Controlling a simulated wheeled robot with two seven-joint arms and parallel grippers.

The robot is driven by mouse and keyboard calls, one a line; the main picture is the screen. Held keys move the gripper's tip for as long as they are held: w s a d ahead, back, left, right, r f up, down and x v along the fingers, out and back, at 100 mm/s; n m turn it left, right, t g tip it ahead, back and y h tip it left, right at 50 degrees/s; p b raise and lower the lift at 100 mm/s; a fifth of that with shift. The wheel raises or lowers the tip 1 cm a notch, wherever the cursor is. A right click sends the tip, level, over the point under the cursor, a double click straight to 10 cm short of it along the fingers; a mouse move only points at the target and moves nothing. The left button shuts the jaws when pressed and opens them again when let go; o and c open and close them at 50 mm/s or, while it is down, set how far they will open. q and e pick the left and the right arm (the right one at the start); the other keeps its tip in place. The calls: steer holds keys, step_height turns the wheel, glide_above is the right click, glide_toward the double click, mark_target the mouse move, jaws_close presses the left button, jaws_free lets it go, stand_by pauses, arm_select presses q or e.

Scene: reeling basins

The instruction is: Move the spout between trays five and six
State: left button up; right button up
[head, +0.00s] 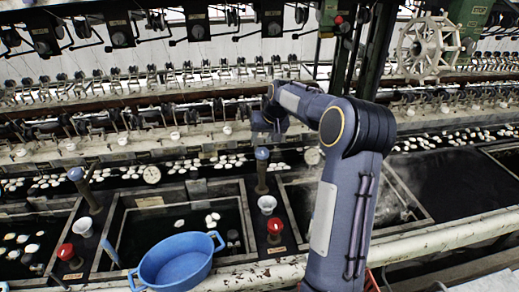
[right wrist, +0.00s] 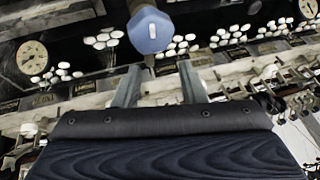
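A dark upright post with a blue faceted knob (head: 262,154) stands on the divider between the middle basin and the right basin. It looks like the spout, but no tray numbers are readable. The knob also shows large in the right wrist view (right wrist: 151,30). My right gripper (head: 264,134) points down just above this knob in the head view. In the right wrist view its two fingers (right wrist: 158,88) are apart, with nothing between the tips, and the knob lies just beyond them. A similar blue-knobbed post (head: 76,174) stands on the divider further left. My left gripper is out of view.
A blue tub (head: 178,262) sits at the front of the middle basin (head: 125,222). Red knobs (head: 275,227) and white cups (head: 267,204) stand on the dividers. A dial gauge (head: 152,174) and reeling machinery run behind.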

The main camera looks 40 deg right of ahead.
steer(key=w+d+f, duration=0.1)
steer(key=f, duration=0.2)
steer(key=w+f+p, duration=0.1)
steer(key=w+f, duration=0.1)
steer(key=f, duration=0.1)
steer(key=w+d+f, duration=0.1)
steer(key=f, duration=0.2)
steer(key=shift+w+d+f+p, duration=0.15)
steer(key=shift+w+d+p, duration=0.2)
steer(key=shift+p, duration=0.05)
jaws_close()
